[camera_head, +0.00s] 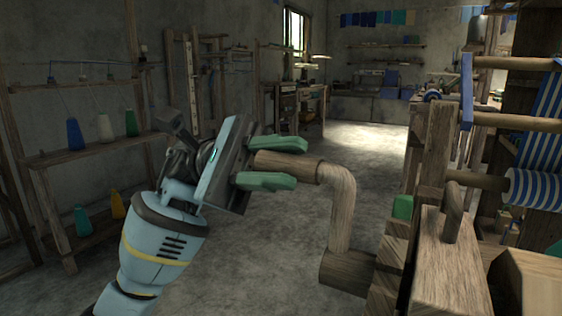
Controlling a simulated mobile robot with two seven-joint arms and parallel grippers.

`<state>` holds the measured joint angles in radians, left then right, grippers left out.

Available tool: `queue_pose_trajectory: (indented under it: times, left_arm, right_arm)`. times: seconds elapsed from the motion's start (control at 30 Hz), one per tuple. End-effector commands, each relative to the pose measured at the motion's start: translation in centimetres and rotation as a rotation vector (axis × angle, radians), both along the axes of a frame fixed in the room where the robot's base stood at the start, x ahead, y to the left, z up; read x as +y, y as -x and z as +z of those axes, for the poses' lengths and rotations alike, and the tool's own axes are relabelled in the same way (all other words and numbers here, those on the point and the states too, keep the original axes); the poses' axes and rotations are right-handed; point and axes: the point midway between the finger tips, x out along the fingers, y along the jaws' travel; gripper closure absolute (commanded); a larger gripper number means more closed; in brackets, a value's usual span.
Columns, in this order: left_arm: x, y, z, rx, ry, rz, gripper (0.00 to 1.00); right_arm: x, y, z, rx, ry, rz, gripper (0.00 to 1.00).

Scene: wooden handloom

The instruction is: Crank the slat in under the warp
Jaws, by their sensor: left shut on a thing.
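My left gripper (275,163) comes in from the left with its two green fingers above and below the end of a wooden crank handle (292,164). It is shut on that handle. The crank's bent arm (342,208) runs down to a thick round shaft (347,270) at the side of the wooden loom (450,270). Blue-and-white striped cloth (537,190) lies around a beam at the right. I cannot make out the slat or where it meets the warp. My right gripper is not in view.
A shelf with cones of yarn (104,128) stands along the left wall. Shelves and a workbench (385,98) are at the back. The concrete floor (270,240) between the left shelf and the loom is clear. Loom posts crowd the right side.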

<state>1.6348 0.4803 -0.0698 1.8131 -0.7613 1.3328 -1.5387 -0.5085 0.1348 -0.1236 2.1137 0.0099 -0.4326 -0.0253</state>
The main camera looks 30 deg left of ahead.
Motion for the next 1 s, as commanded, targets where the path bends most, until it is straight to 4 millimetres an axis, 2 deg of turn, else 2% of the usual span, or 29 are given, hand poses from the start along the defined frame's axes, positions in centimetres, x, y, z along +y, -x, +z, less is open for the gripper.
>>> queue_pose_trajectory:
  times: [0.47, 0.97, 1.0]
  left_arm:
    - [-0.18, 0.54, -0.54, 0.005, -0.011, -0.008, 1.00]
    - [-0.28, 0.46, -0.73, 0.009, -0.014, -0.006, 1.00]
    - [-0.28, 0.47, -0.74, 0.008, -0.015, -0.006, 0.72]
  right_arm:
    - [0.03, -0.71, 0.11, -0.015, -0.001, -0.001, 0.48]
    - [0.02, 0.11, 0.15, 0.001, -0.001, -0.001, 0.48]
    - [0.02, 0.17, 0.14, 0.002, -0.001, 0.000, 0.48]
